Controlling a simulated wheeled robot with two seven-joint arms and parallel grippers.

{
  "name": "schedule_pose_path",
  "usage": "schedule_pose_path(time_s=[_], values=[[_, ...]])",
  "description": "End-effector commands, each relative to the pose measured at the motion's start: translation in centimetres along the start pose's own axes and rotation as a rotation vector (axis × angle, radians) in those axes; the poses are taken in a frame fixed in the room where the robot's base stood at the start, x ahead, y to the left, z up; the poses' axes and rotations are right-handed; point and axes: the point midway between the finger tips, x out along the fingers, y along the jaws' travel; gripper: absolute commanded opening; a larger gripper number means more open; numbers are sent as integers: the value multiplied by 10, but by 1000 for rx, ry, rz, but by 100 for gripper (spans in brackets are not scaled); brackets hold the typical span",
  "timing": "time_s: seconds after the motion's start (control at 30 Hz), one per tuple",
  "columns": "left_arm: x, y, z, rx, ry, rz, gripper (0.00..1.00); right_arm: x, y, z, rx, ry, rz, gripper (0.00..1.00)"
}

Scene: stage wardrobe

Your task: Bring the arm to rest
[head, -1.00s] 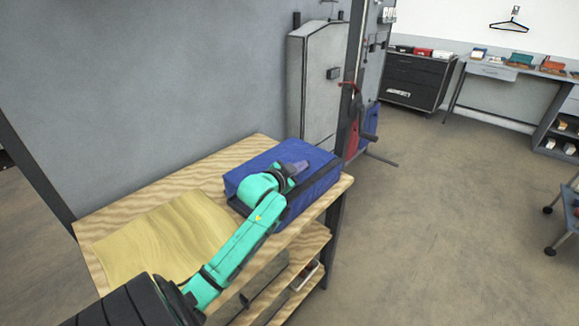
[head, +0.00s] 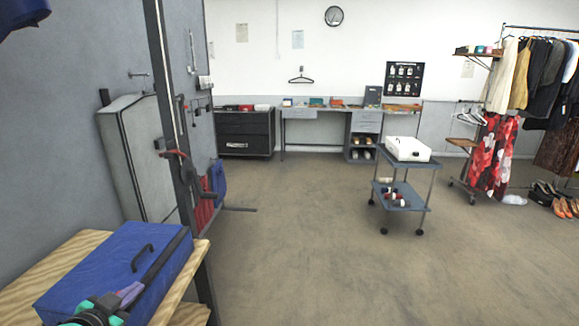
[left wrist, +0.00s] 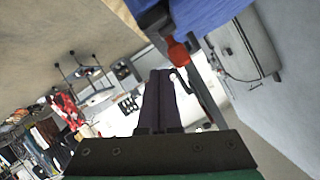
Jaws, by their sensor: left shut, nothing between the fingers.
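My left gripper (head: 130,293) shows at the bottom left of the head view, with green and black wrist parts and purple fingers. It is over or beside the near side of a blue case (head: 100,268); I cannot tell if they touch. In the left wrist view the dark fingers of the left gripper (left wrist: 160,76) lie together, with nothing between them. The blue case also shows at the top of that view (left wrist: 205,12). Most of my left arm is out of the head view. My right gripper is in neither view.
The blue case lies on a wooden workbench (head: 62,262). A dark upright post (head: 172,120) and a grey cabinet (head: 145,160) stand beyond it. A blue trolley (head: 400,196) with a white box (head: 408,149) stands on the right. The middle floor is clear.

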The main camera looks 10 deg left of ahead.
Motion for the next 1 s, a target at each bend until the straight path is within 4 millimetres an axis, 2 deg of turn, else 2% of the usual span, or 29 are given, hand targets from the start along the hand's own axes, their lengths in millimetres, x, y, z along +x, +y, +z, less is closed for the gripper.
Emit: schedule_pose_path(time_s=[0.03,0.1,0.2,0.37,0.5,0.6,0.77,0.87,0.97,1.0], values=[[-1,28,20,-31,-81,54,0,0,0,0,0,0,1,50],[-7,70,48,-70,-211,129,0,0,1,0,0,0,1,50],[-24,119,79,-116,-375,217,0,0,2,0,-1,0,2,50],[-63,183,112,-171,-606,329,0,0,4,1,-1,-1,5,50],[-105,229,129,-208,-795,413,0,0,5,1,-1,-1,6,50],[-77,245,163,-196,-808,409,0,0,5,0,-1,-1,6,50],[-50,277,218,-187,-835,420,0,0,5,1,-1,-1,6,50],[-37,298,262,-180,-854,427,0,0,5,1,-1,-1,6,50],[-33,322,318,-171,-881,436,0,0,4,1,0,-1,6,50],[-35,332,344,-166,-895,441,0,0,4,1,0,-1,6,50]])
